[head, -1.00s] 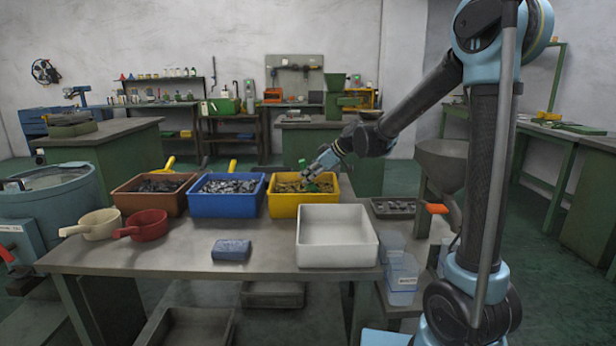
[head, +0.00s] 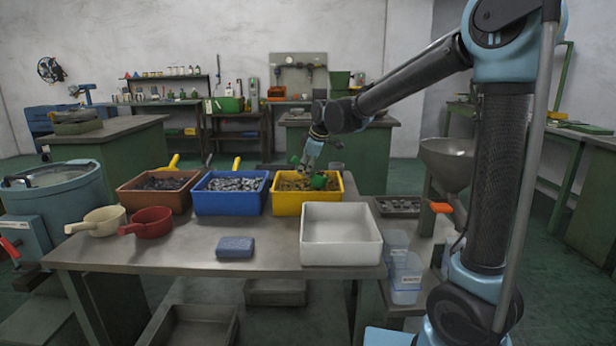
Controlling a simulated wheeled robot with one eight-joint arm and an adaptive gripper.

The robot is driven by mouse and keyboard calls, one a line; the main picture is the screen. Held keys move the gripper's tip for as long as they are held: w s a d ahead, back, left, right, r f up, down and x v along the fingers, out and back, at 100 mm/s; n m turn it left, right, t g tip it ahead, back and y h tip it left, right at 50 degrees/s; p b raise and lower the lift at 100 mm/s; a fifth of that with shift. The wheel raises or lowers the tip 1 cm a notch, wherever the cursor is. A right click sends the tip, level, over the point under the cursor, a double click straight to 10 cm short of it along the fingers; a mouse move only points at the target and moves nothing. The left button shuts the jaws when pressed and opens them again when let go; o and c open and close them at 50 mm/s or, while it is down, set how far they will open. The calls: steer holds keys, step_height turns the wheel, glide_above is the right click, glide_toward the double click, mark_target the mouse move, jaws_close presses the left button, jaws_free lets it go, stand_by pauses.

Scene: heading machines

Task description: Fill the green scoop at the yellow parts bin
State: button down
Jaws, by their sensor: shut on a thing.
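The yellow parts bin (head: 287,206) stands on the table, right of a blue bin, with brass-coloured small parts in it. My gripper (head: 311,169) reaches down over the bin from behind and above. It is shut on the green scoop (head: 319,182), whose green body shows at the right part of the bin, at about the height of the parts. Another bit of green shows left of the fingers (head: 294,160). I cannot tell whether the scoop holds parts or how deep it sits.
A blue bin (head: 229,204) and a brown bin (head: 150,199) of parts stand to the left. An empty white tray (head: 341,252) is in front. Red (head: 151,225) and cream (head: 98,222) scoops and a blue block (head: 235,247) lie on the table. A metal hopper (head: 449,162) stands right.

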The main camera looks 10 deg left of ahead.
steer(key=shift+t+h, duration=0.3)
steer(key=shift+h, duration=0.3)
steer(key=shift+s+a+r, duration=0.1)
steer(key=shift+a+r, duration=0.1)
steer(key=shift+r, duration=1.05)
steer(key=shift+s+a+r, duration=0.1)
steer(key=shift+a+r, duration=0.1)
steer(key=shift+r, duration=1.05)
steer(key=shift+s+a+r, duration=0.1)
steer(key=shift+a+r, duration=0.1)
steer(key=shift+r, duration=1.05)
